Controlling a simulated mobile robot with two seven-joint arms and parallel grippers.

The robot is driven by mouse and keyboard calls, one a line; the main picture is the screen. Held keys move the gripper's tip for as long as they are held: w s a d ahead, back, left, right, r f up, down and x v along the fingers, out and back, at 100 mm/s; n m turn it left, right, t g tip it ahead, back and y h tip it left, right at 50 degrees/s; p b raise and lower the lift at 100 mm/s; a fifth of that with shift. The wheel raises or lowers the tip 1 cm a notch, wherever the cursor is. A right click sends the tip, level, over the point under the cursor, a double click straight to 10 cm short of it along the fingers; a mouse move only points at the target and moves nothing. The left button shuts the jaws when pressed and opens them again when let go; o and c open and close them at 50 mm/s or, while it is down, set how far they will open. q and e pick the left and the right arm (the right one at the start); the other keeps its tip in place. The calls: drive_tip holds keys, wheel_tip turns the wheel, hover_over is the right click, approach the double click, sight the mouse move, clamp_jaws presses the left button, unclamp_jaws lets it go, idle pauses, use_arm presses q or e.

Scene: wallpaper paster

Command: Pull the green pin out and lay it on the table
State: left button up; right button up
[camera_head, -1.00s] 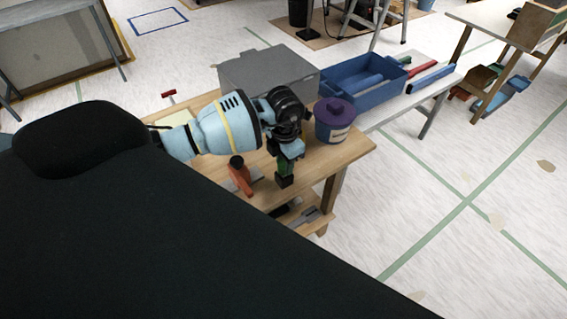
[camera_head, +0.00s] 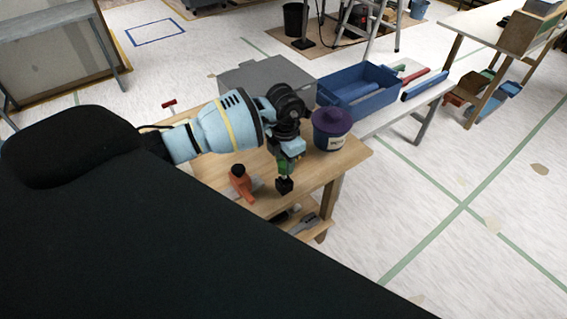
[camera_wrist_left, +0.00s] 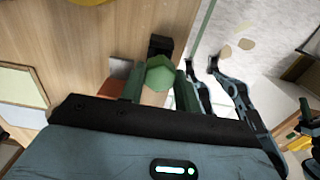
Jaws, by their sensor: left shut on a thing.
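The green pin (camera_head: 283,167) stands at the right front part of the wooden table (camera_head: 325,165), just above a small black block (camera_head: 284,186). In the left wrist view the pin's hexagonal green head (camera_wrist_left: 158,73) sits between the two dark green fingers of my left gripper (camera_wrist_left: 159,88), with the black block (camera_wrist_left: 160,45) beyond it. My left gripper (camera_head: 286,158) is shut on the pin from above. I cannot tell whether the pin's lower end is still inside the block. My right gripper is not in view.
An orange tool with a black knob (camera_head: 241,182) lies left of the block. A blue crate (camera_head: 362,92) sits on the neighbouring white table. The lower shelf holds a grey tool (camera_head: 303,222).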

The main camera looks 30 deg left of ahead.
sight(284, 163)
use_arm(q)
drive_tip(key=shift+r, duration=0.45)
drive_tip(key=shift+r, duration=1.95)
drive_tip(key=shift+d+r+m, duration=0.25)
drive_tip(key=shift+m, duration=0.25)
drive_tip(key=s+d+r+m, duration=0.3)
drive_tip(key=s+d+m, duration=0.1)
drive_tip(key=m, duration=1.1)
drive_tip(key=s+d+r+m, duration=0.4)
drive_tip(key=s+m, duration=0.2)
drive_tip(key=m, duration=0.9)
drive_tip(key=shift+s, duration=0.3)
